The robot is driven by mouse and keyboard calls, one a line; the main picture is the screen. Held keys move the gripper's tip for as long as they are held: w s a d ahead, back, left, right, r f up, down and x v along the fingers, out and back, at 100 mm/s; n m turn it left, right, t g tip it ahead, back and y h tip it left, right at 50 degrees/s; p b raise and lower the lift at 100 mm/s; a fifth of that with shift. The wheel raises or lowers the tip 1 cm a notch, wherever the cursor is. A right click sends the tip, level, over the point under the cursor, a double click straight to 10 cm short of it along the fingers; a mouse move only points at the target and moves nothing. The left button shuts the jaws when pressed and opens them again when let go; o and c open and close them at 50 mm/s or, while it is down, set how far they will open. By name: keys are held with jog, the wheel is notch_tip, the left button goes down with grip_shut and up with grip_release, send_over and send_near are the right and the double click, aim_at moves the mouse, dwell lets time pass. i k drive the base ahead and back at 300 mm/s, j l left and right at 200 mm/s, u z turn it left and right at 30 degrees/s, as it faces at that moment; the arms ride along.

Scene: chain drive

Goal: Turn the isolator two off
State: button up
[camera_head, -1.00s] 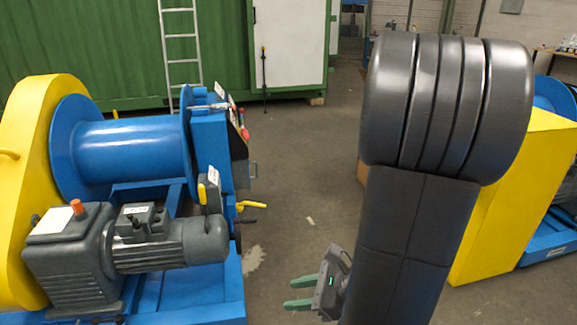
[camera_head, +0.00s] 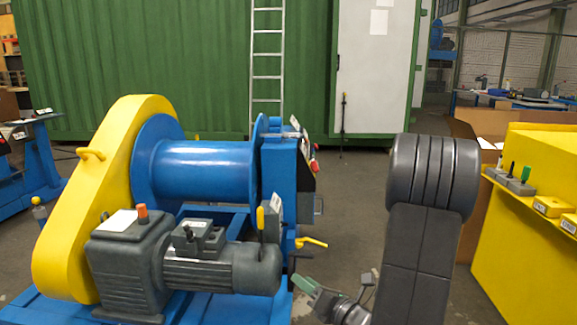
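I cannot tell which part is isolator two. On the yellow guard at the right, small grey boxes (camera_head: 510,182) carry a black lever and a green lever. Yellow labelled blocks (camera_head: 552,206) sit beside them, their lettering too small to read. On the winch at the left, a yellow lever (camera_head: 312,242) sticks out at the lower right, and a yellow-topped lever (camera_head: 261,218) stands above the motor. My gripper (camera_head: 306,286) is low in the middle, its green fingertip below the yellow lever in the picture. I see nothing held, and its opening is unclear.
The blue winch drum (camera_head: 205,170) with its yellow chain guard (camera_head: 70,225) and grey motor (camera_head: 205,270) fills the left. A green container (camera_head: 130,70) with a ladder (camera_head: 267,60) stands behind. Open floor (camera_head: 350,195) lies between winch and right guard.

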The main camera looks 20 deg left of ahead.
aim_at(315, 166)
jog(key=i+l+u, duration=0.2)
jog(key=i, duration=0.3)
jog(key=i+l+u, duration=0.25)
jog(key=i, duration=0.25)
jog(key=i+l+u, duration=0.2)
jog(key=i, duration=0.3)
jog(key=i+l, duration=0.5)
jog(key=i, duration=0.2)
jog(key=i+l, duration=0.45)
jog(key=i, duration=0.2)
